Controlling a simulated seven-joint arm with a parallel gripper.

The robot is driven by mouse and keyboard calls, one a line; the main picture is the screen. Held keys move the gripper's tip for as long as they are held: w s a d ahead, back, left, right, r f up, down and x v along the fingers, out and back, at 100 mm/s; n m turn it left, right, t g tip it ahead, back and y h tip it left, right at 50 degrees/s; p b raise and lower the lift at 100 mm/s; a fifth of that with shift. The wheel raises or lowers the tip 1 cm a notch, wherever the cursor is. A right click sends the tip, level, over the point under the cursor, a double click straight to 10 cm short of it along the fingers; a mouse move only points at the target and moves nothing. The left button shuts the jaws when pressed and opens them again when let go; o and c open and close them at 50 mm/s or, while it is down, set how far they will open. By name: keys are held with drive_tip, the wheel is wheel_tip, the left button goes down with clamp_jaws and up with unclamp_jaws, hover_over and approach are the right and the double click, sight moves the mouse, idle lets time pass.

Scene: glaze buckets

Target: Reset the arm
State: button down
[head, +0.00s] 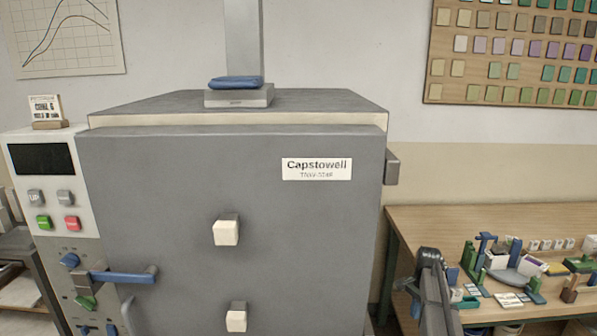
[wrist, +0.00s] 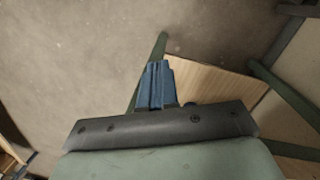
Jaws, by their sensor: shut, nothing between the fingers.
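My gripper (wrist: 157,68) shows in the wrist view, its blue fingers together with nothing between them. It hangs clear over the floor, with part of a wooden surface below and to its right. A dark jointed arm part (head: 432,285), which looks like mine, rises at the lower right in the head view, in front of the workbench. I cannot make out the gripper's fingers in that view.
A large grey kiln (head: 180,200) labelled Capstowell fills the middle, its front door shut. A control panel (head: 20,190) with buttons and levers stands at left. A wooden workbench (head: 430,220) at right carries many small items. Bare floor (wrist: 70,50) shows in the wrist view.

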drive_tip(key=s+a+f+n+g, duration=0.1)
drive_tip(key=s+a+f+n, duration=0.1)
drive_tip(key=s+a+f, duration=0.45)
drive_tip(key=s+a+f+n+g, duration=0.1)
drive_tip(key=s+a+f+n, duration=0.15)
drive_tip(key=s+f, duration=0.55)
drive_tip(key=s+a+f+n+g, duration=0.1)
drive_tip(key=s+a+f+n, duration=0.1)
drive_tip(key=s+a+f, duration=0.5)
drive_tip(key=s+a+f+n+g, duration=0.1)
drive_tip(key=s+a+f+n, duration=0.1)
drive_tip(key=s, duration=0.8)
drive_tip(key=s+a+f+n, duration=0.2)
drive_tip(key=s+f, duration=0.3)
drive_tip(key=s, duration=0.4)
drive_tip(key=s+a+f+n+g, duration=0.1)
drive_tip(key=s+f, duration=0.3)
drive_tip(key=s, duration=0.6)
drive_tip(key=shift+s+a+n+g+h, duration=0.3)
drive_tip(key=shift+s+a+n+h, duration=0.15)
drive_tip(key=shift+n, duration=0.4)
drive_tip(key=shift+w, duration=0.1)
